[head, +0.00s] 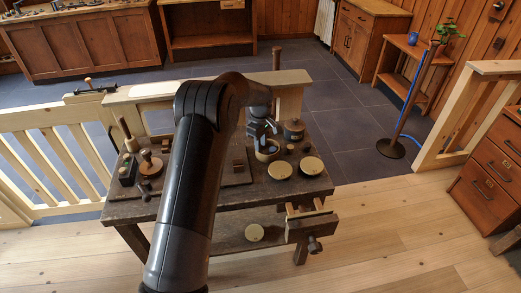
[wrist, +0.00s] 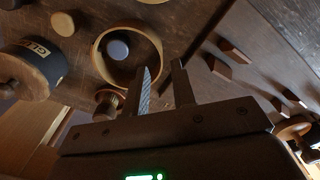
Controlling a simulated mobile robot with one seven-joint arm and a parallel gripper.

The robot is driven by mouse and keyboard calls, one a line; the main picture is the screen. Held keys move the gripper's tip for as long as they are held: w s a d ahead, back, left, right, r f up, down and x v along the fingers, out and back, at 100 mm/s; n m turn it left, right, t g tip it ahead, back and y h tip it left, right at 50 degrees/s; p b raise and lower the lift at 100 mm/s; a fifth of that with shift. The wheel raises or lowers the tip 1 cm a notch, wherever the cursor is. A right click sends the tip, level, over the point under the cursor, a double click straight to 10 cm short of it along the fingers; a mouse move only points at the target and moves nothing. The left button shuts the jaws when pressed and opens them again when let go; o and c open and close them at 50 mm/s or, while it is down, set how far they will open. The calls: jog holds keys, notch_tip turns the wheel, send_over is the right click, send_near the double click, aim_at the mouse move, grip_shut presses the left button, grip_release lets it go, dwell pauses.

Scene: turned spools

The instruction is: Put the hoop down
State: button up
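The hoop (wrist: 101,62) is a pale wooden ring in the wrist view, with a small pale blue-grey round spot showing inside it. In the head view the hoop (head: 267,156) is on the dark workbench, just below my gripper (head: 263,132). In the wrist view my gripper (wrist: 163,72) has its two fingers apart, with a clear gap between them. The left finger overlaps the hoop's near right edge, and the right finger is outside the ring. I cannot tell whether a finger touches it.
The workbench (head: 222,196) also holds a dark lidded pot (head: 294,130), marked like glue in the wrist view (wrist: 30,70), and two pale-topped round pieces (head: 281,170) (head: 311,166). Wooden blocks (wrist: 234,50) lie right of the fingers. A vise (head: 310,226) juts from the front.

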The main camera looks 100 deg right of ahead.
notch_tip(320, 180, up, 8)
jog(key=shift+f, duration=0.15)
jog(key=shift+w, duration=0.1)
